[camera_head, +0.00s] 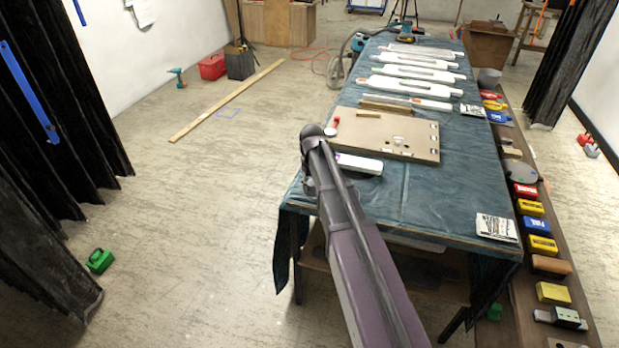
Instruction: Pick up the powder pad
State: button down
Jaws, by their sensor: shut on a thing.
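My arm reaches up from the bottom of the head view to the near left corner of the cloth-covered table (440,205). My gripper (311,180) is at its far end, over that corner. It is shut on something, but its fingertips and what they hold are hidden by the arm. A white, flat, rounded block (360,164) shows just right of my wrist, partly covered by it. I cannot tell whether this is the powder pad, or whether it is held or lies on the table.
A brown board (385,137) with a red cylinder (336,121) lies behind the gripper. White slotted templates (410,86) lie farther back. A plank (535,225) with several coloured blocks runs along the right. Paper packets (496,227) lie near the right edge. Floor to the left is mostly clear.

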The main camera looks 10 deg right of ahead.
jog(key=s+r, duration=0.1)
jog(key=s, duration=1.1)
jog(key=shift+p, duration=0.45)
jog(key=shift+w+a, duration=0.1)
jog(key=c, duration=1)
grip_release()
jog(key=c, duration=0.3)
